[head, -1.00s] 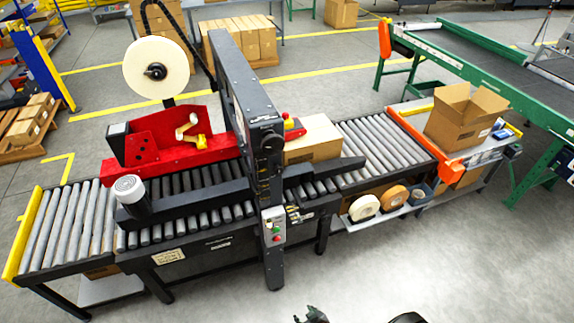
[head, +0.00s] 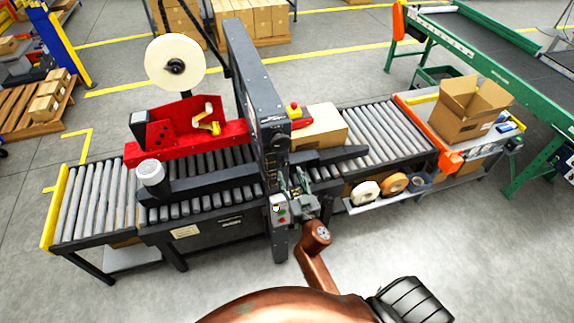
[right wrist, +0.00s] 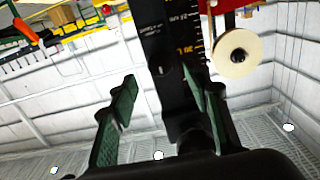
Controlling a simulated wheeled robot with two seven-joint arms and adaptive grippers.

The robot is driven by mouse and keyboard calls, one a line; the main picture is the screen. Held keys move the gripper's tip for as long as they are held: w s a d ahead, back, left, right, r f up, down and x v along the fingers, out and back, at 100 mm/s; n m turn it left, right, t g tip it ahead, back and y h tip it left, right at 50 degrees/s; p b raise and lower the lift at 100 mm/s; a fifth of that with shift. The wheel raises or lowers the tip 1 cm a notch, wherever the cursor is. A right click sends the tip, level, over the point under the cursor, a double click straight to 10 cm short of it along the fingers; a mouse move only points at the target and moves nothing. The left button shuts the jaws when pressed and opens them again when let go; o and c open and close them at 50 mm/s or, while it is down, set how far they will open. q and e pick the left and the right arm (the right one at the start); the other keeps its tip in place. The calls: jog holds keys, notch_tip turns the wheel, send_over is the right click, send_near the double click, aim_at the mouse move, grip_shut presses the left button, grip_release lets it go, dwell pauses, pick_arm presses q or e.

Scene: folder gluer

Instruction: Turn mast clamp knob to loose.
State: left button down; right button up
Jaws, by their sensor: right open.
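The black mast (head: 250,85) of the case sealer stands upright over the roller conveyor. The mast clamp knob (head: 279,141) is a dark round knob on the mast's near side, above the small control box. My right gripper (head: 299,183) is in front of the mast, below and slightly right of the knob, open. In the right wrist view my right gripper's (right wrist: 160,78) green-padded fingers are apart, with the dark mast and its yellow scale (right wrist: 190,45) beyond them. I cannot make out the knob's pointer setting. My left gripper is not in view.
The control box (head: 279,208) with red and green buttons is close beside my right gripper. A closed carton (head: 319,127) lies on the conveyor right of the mast. Tape rolls (head: 394,183) sit on a low shelf. An open carton (head: 468,115) stands at the right. Floor in front is clear.

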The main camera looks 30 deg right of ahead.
aim_at(286, 165)
jog(key=x, duration=0.5)
jog(key=shift+w, duration=0.1)
jog(key=shift+c, duration=0.7)
jog(key=c, duration=1)
